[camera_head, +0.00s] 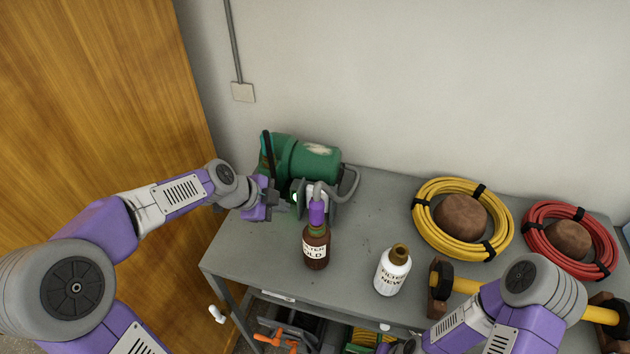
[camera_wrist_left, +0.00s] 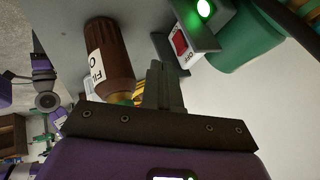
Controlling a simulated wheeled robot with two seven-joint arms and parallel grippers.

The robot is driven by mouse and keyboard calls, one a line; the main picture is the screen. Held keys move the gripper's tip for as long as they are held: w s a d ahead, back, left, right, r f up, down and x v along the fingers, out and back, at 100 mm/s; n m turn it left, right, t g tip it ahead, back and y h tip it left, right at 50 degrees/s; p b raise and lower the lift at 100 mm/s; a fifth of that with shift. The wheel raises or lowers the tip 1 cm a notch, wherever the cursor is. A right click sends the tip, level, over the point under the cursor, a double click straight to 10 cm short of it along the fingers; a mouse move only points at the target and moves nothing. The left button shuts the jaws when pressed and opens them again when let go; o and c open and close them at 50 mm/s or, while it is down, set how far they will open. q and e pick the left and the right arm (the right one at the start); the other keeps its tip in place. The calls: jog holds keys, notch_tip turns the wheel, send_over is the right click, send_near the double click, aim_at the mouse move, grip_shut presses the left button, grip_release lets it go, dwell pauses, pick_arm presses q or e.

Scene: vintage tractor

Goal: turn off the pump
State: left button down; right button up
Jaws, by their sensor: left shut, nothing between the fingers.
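The green pump (camera_head: 312,162) stands at the back left of the grey bench against the wall. A green light (camera_wrist_left: 204,8) glows on its grey switch panel, and it also shows beside my gripper in the head view (camera_head: 295,197). Below the light in the left wrist view is a red switch (camera_wrist_left: 180,43) on a white plate marked OFF. My left gripper (camera_head: 281,202) is at the pump's front left, near the panel. Its fingers (camera_wrist_left: 162,72) are shut and empty, apart from the switch in the left wrist view.
A brown bottle (camera_head: 316,248) with a purple top stands close right of my left gripper. A white bottle (camera_head: 392,272) is farther right. Yellow (camera_head: 425,238) and red (camera_head: 536,240) hose coils lie at the right. The bench (camera_head: 365,215) is clear between.

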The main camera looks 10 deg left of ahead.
pick_arm(q)
jog(key=p+x, duration=0.1)
jog(key=x, duration=0.2)
jog(key=w+p+x, duration=0.1)
jog(key=x, duration=0.2)
jog(key=r+p+x, duration=0.1)
jog(key=x, duration=0.3)
jog(key=shift+w+d, duration=0.15)
jog(key=shift+w, duration=0.8)
pick_arm(e)
jog(key=r, duration=0.1)
jog(key=s+r, duration=0.1)
jog(key=r, duration=0.1)
jog(key=shift+r, duration=0.25)
